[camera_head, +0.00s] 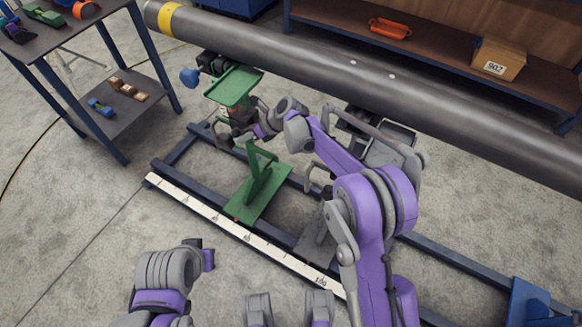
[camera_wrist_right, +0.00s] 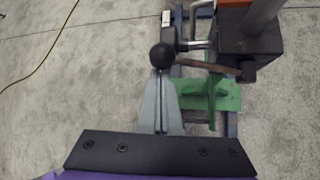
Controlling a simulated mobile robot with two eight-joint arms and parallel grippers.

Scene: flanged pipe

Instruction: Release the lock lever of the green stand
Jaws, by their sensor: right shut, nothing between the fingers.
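The green stand (camera_head: 257,180) has a flat base on the rail frame, an upright plate and a green top plate (camera_head: 233,87) below the pipe. In the right wrist view, its green base (camera_wrist_right: 222,97) lies under a dark post block (camera_wrist_right: 250,48). A lever (camera_wrist_right: 205,65) runs left from this block to a round black knob (camera_wrist_right: 163,56). My right gripper (camera_wrist_right: 162,78) is shut and empty, fingertips right at the knob's lower side; I cannot tell whether they touch it. In the head view my right wrist hides much of the stand's middle.
The long grey pipe (camera_head: 330,62) crosses above the stands. A grey stand (camera_head: 318,238) is to the right, behind my right arm. A scale strip (camera_head: 230,226) lies along the front rail. A table (camera_head: 72,42) stands at left, a shelf with a box (camera_head: 498,58) at back right.

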